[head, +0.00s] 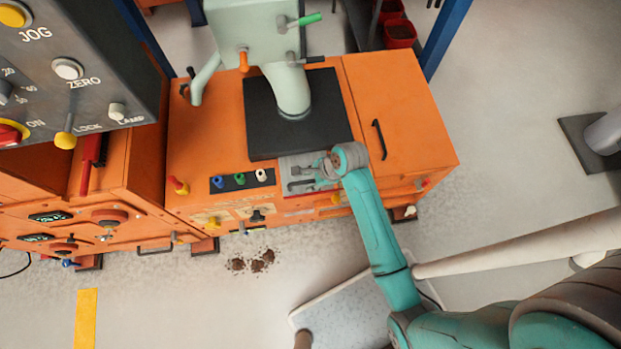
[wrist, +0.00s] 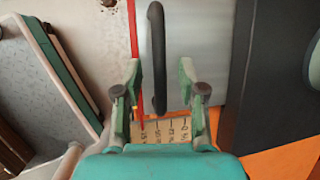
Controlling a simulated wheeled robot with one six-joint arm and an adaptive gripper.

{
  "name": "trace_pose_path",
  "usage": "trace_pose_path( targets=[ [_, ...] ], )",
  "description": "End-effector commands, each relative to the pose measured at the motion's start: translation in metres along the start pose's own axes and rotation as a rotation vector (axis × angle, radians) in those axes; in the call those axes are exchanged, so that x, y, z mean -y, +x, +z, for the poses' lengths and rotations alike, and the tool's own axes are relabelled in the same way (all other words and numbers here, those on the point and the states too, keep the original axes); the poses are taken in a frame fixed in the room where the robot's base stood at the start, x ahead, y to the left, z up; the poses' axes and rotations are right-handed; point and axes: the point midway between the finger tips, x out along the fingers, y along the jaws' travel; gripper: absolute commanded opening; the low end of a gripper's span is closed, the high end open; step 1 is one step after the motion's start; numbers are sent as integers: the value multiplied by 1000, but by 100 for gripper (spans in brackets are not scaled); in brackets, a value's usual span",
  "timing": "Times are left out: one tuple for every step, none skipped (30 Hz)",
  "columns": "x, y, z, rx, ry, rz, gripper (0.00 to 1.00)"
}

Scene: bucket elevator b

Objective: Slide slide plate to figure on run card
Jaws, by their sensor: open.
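The slide plate (wrist: 207,45) is a bare grey metal sheet with a black bar handle (wrist: 156,45) and a red edge strip on its left in the wrist view. In the head view the plate (head: 288,163) lies on the orange machine's top, at the front of a black pad. My gripper (wrist: 159,75) is open, with one finger on each side of the handle and gaps to both. In the head view my gripper (head: 318,171) is over the plate. A tan scale (wrist: 168,130) with markings and a red pointer (wrist: 140,112) shows between the fingers. Its figures are unreadable, and the run card cannot be singled out.
A pale green chute (head: 290,90) stands on the black pad (head: 262,120). A grey control panel (head: 75,70) fills the upper left. Floor in front is open, with brown spilled material (head: 255,262).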

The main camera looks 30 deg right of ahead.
Motion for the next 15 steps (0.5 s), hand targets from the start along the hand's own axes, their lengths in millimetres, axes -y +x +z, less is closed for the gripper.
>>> trace_pose_path(
  targets=[
    [0, -5, 0, 0, 1, -1, 40],
    [0, -9, 0, 0, 1, -1, 40],
    [0, -15, 0, 0, 0, -2, 40],
    [0, -20, 0, 0, 0, -2, 40],
    [0, -26, 0, 0, 0, -3, 40],
    [0, -34, 0, 0, 1, -3, 40],
    [1, -41, 0, 0, 1, -4, 40],
    [0, -47, 0, 0, 1, -3, 40],
    [0, -55, 0, -1, 1, -4, 40],
    [0, -61, 0, -1, 1, -3, 40],
    [1, -67, -1, -1, 1, -4, 40],
    [1, -74, 0, -1, 1, -3, 40],
    [1, -80, 0, -1, 1, -3, 40],
    [0, -85, 0, -1, 1, -2, 40],
    [0, -91, 0, -1, 1, -3, 40]
  ],
)
